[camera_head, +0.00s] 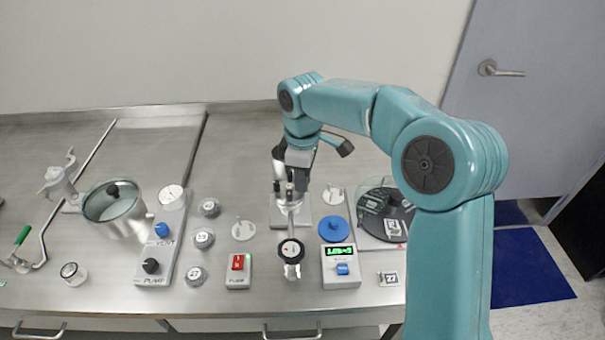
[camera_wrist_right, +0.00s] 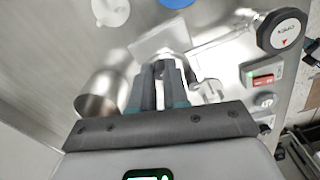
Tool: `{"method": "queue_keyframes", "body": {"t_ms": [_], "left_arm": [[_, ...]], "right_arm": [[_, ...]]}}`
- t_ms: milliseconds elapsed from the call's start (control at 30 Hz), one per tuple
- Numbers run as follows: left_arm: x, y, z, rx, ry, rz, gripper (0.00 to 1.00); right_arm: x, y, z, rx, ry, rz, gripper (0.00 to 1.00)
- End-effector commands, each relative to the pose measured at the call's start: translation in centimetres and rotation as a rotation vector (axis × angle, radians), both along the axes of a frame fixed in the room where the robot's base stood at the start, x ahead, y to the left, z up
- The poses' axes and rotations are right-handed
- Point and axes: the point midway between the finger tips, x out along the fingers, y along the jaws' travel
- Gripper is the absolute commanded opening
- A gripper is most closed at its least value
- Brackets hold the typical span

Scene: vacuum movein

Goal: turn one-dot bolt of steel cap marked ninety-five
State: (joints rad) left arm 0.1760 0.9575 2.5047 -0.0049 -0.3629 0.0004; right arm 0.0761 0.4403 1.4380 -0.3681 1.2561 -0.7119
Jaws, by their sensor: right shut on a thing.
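My right gripper (camera_head: 290,190) points down over a steel fitting on a square grey plate (camera_head: 304,219). Its fingers (camera_wrist_right: 165,82) are shut at the top of this fitting, on what seems to be a bolt of the steel cap; the fingers hide the held part. I cannot read a ninety-five or count dots on it. A black round knob (camera_head: 290,249) stands at the fitting's front and also shows at the right of the right wrist view (camera_wrist_right: 283,31). My left gripper is not in view.
Three small numbered steel caps (camera_head: 204,238) stand in a column to the left. A red-switch box (camera_head: 238,270), a green-display box (camera_head: 341,267) and a blue disc (camera_head: 334,229) are close around the fitting. A clear-domed unit (camera_head: 383,212) stands right, a glass-lidded pot (camera_head: 113,207) left.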

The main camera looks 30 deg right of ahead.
Motion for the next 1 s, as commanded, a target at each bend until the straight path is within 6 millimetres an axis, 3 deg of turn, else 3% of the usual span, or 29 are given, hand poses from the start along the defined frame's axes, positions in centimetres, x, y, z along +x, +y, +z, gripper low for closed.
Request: {"method": "queue_keyframes", "body": {"t_ms": [400, 900, 933, 1000], "left_arm": [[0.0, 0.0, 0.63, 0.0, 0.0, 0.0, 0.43], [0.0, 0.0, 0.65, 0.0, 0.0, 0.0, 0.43], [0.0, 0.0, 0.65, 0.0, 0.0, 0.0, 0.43], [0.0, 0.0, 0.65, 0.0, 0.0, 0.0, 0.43]], "right_arm": [[-0.05, -0.01, -0.08, 0.0, 0.003, -0.178, 0.0], [-0.06, 0.01, -0.14, 0.0, 0.004, -0.198, 0.0], [-0.06, 0.01, -0.14, 0.0, 0.004, -0.197, 0.18], [-0.06, 0.01, -0.13, 0.0, 0.003, -0.197, 0.41]]}}
